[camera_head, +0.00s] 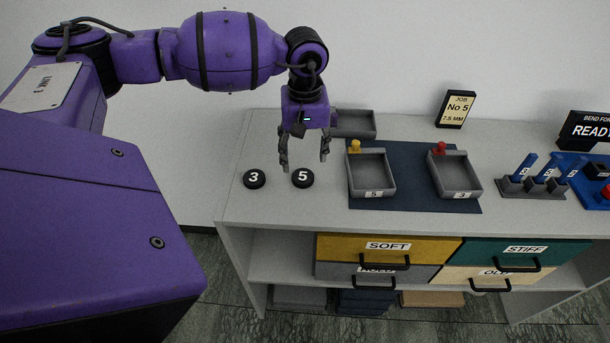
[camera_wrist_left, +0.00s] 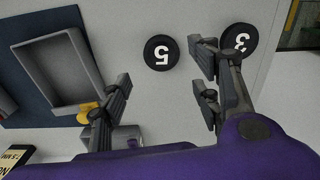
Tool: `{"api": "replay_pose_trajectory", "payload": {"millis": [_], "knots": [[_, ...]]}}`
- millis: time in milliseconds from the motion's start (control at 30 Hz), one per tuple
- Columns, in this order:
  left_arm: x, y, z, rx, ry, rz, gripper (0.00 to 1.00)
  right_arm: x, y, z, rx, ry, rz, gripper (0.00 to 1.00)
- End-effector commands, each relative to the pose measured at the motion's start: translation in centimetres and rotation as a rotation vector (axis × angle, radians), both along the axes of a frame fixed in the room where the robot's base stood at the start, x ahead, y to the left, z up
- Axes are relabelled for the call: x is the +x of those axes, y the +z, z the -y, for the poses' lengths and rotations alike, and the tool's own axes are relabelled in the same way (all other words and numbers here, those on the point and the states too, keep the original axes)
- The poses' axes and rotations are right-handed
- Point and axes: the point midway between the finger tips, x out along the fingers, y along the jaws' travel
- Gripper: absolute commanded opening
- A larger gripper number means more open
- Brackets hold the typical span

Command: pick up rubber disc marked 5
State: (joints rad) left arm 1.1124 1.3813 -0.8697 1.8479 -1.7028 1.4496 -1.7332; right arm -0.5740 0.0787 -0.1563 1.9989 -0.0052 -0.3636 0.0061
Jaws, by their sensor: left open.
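The black rubber disc marked 5 (camera_head: 303,178) lies flat on the light grey bench top, and it also shows in the left wrist view (camera_wrist_left: 161,52). The disc marked 3 (camera_head: 254,179) lies to its left, and it shows at the upper right of the left wrist view (camera_wrist_left: 241,39). My left gripper (camera_head: 305,162) is open and empty, pointing down above the bench just behind the disc marked 5. In the left wrist view the fingers (camera_wrist_left: 160,92) are spread wide, with the disc marked 5 beyond the gap between them. My right gripper is not in view.
A grey tray labelled 5 (camera_head: 389,179) with a yellow knob stands right of the discs on a dark mat (camera_head: 408,200). A second tray (camera_head: 470,182) has a red knob. Another grey tray (camera_head: 357,123) lies behind. A job sign (camera_head: 456,108) stands at the back.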

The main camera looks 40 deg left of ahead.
Motion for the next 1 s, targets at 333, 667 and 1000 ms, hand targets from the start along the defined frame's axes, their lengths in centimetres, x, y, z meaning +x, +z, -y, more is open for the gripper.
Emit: {"api": "replay_pose_trajectory", "payload": {"millis": [333,667,1000], "knots": [[-0.3,-3.7,0.4,-0.006,0.002,0.001,0.57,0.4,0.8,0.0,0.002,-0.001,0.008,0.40],[-0.3,-6.2,0.3,-0.006,0.003,0.000,0.57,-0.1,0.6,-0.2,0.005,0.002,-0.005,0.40],[-0.3,-6.2,0.4,-0.006,0.003,0.000,0.19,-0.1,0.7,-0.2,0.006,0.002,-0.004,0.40]]}}
